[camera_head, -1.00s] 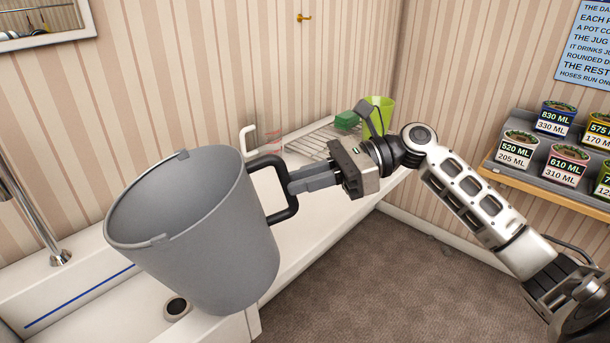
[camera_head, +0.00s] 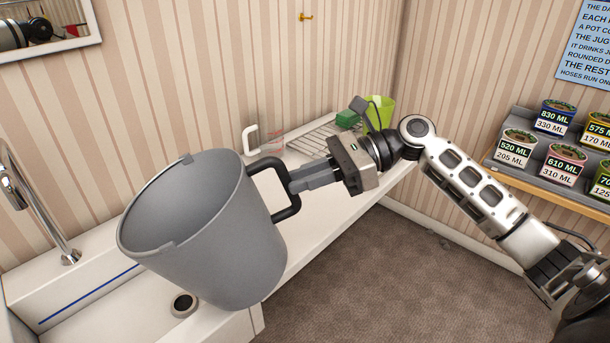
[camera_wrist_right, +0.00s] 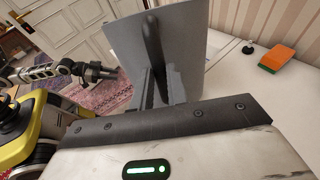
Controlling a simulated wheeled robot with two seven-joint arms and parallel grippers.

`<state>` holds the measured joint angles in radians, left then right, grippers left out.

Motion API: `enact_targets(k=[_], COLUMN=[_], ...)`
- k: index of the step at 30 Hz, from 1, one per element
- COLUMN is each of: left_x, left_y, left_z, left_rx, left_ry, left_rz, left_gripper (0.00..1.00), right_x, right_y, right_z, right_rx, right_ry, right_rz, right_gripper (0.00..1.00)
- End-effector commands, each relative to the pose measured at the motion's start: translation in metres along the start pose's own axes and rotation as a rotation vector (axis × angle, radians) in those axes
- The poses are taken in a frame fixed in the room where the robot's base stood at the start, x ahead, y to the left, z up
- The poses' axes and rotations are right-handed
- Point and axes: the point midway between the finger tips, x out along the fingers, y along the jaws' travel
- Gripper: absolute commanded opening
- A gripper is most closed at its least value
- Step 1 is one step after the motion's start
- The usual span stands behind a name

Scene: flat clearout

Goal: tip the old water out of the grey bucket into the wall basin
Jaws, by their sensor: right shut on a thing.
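The grey bucket (camera_head: 215,240) hangs in the air over the white wall basin (camera_head: 65,285), tilted with its mouth toward the left. I see part of its inner wall but no water in it, and no stream at its rim. My right gripper (camera_head: 297,182) is shut on the bucket's dark handle, on its right side. In the right wrist view the fingers (camera_wrist_right: 155,88) close around the handle in front of the bucket wall (camera_wrist_right: 185,45). The basin's dark drain (camera_head: 184,305) shows below the bucket. My left gripper (camera_wrist_right: 105,72) is small in the right wrist view; its jaws are unclear.
A chrome tap (camera_head: 40,210) rises at the basin's left. A wire rack (camera_head: 312,140), a green sponge (camera_head: 347,119) and a lime green container (camera_head: 380,112) are on the counter behind. A shelf of labelled cans (camera_head: 565,165) is at the right.

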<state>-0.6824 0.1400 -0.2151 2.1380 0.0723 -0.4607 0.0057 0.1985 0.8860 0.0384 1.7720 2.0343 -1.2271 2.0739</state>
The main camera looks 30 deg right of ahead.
Motion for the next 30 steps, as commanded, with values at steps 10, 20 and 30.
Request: enact_targets(k=[10,20,30], left_x=[-0.001,-0.001,-0.001], left_y=[0.000,0.000,0.000], left_z=[-0.001,-0.001,-0.001], left_rx=[0.000,0.000,0.000], left_ry=[0.000,0.000,0.000], left_rz=[0.000,0.000,0.000], left_gripper=[0.34,0.34,0.34], right_x=[0.000,0.000,0.000], right_y=[-0.001,-0.001,-0.001], right_z=[0.016,0.028,0.028], right_rx=[-0.011,-0.007,-0.006], right_ry=[0.039,0.104,0.105], right_rz=[0.000,-0.004,-0.004], right_gripper=[0.00,0.00,0.00])
